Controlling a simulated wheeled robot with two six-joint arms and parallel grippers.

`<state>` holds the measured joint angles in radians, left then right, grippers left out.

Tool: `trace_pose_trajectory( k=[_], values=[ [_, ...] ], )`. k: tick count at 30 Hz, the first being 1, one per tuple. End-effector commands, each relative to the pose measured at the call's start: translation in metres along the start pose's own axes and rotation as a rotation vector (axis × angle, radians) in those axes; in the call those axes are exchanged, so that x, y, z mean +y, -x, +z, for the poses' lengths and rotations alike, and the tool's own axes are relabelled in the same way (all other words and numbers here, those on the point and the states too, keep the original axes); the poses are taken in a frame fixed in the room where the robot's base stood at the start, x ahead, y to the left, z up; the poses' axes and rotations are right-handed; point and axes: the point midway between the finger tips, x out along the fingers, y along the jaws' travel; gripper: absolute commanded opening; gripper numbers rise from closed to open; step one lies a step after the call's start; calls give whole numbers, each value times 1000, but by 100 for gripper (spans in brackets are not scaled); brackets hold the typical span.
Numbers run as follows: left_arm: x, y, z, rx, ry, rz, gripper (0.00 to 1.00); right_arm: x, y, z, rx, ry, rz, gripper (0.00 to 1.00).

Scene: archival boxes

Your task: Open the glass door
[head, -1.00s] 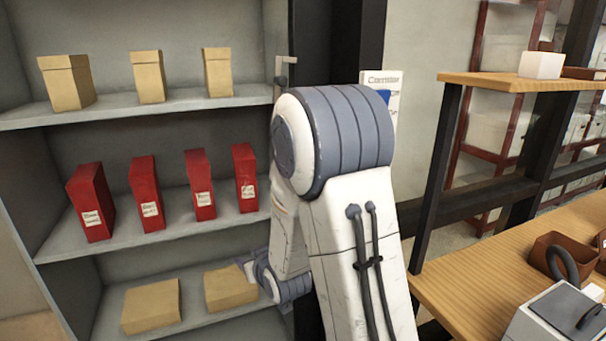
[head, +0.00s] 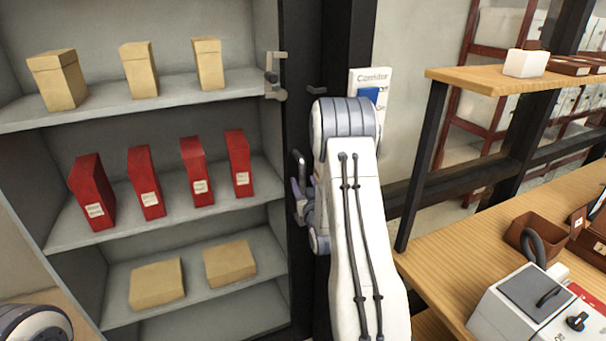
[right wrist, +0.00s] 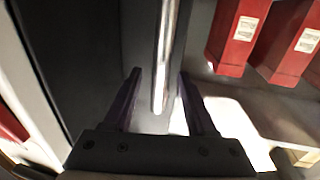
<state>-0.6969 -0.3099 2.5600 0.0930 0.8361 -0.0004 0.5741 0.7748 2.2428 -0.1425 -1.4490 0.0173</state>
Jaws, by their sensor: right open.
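The cabinet (head: 262,150) stands at the left, its shelves in plain view; the glass of its door is too clear to make out, so I cannot tell how the door stands. A pale grey handle (head: 271,76) shows at the cabinet's right side, level with the upper shelf. My right gripper (head: 299,188) is beside the cabinet's right edge, lower than that handle part. In the right wrist view its fingers (right wrist: 158,100) are open, with a pale upright bar (right wrist: 163,55) between them, apparently touching neither. My left gripper is out of view.
Red boxes (head: 145,183) and tan boxes (head: 58,80) stand on the shelves, with flat tan boxes (head: 157,284) below. A sign (head: 369,82) hangs behind my right arm. A wooden table (head: 450,270) with a grey device (head: 535,300) is close at the right.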

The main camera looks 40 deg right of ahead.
Motion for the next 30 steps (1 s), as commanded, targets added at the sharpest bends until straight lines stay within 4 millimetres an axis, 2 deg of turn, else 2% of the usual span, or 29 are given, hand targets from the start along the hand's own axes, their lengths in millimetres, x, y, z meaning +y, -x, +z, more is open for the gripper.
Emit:
trace_pose_trajectory(
  k=[3, 6, 15, 16, 20, 21, 30],
  values=[
    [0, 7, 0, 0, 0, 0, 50, 0, -15, -2, 0, 0, -1, 57],
    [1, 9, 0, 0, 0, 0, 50, 0, -22, 0, -2, 0, -1, 57],
    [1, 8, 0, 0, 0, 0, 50, 0, -25, 0, -1, 0, 0, 57],
    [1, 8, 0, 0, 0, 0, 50, 0, -25, 0, -1, 0, 0, 53],
    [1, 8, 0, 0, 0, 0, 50, 0, -25, 0, -1, 0, 0, 3],
    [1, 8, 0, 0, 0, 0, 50, 0, -25, 0, -1, 0, 0, 0],
    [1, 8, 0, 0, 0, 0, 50, 0, -24, 0, -1, 0, 0, 0]
  ],
)
